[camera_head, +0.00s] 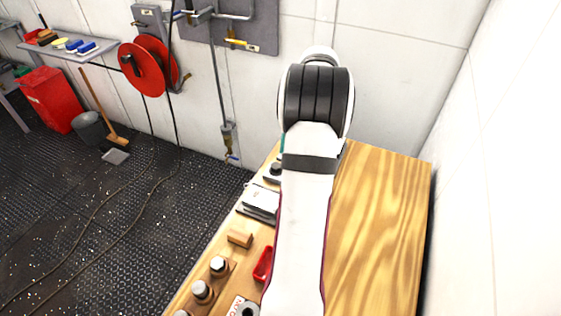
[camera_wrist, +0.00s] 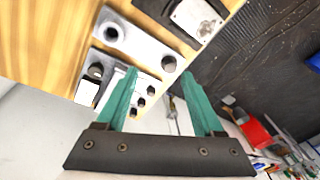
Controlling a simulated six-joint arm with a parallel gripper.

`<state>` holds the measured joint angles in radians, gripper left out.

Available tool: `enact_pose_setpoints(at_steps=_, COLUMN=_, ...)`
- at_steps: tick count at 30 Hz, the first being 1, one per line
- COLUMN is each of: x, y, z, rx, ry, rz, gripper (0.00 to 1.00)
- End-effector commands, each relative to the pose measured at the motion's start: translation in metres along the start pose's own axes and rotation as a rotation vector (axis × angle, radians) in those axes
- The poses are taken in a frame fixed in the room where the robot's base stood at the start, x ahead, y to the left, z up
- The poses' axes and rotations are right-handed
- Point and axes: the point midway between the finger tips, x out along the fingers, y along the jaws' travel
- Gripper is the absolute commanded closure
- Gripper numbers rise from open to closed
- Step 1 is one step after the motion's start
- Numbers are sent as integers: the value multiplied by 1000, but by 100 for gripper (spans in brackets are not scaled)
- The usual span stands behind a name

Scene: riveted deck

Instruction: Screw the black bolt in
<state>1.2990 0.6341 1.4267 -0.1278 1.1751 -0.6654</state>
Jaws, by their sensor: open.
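My gripper (camera_wrist: 160,82) has two teal fingers, spread apart with nothing between them. It is over the wooden bench beside a pale metal block (camera_wrist: 140,42) with round holes. A dark round piece (camera_wrist: 96,70) that may be the black bolt shows next to the block, left of the fingers; I cannot tell for sure. In the head view, a small dark-topped piece (camera_head: 276,168) stands near the bench's far left edge. My arm hides most of my gripper there.
The wooden bench (camera_head: 385,220) is clear on its right side. Along its left lie a grey metal box (camera_head: 262,200), a wooden block (camera_head: 240,238), a red tray (camera_head: 263,264) and several silver-topped pegs (camera_head: 203,291). White walls stand behind and to the right.

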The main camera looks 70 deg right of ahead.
Motion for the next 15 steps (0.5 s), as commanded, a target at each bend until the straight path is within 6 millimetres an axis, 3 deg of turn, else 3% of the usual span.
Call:
enact_pose_setpoints(at_steps=3, x=-10, y=-4, z=-6, rx=-389, ry=105, rz=-56, gripper=31)
enact_pose_setpoints(at_steps=6, x=-16, y=-5, z=-10, rx=-607, ry=175, rz=-60, gripper=31)
enact_pose_setpoints(at_steps=11, x=-12, y=-7, z=-14, rx=-721, ry=209, rz=-56, gripper=31)
enact_pose_setpoints(at_steps=15, x=20, y=-11, z=-18, rx=-723, ry=205, rz=-59, gripper=31)
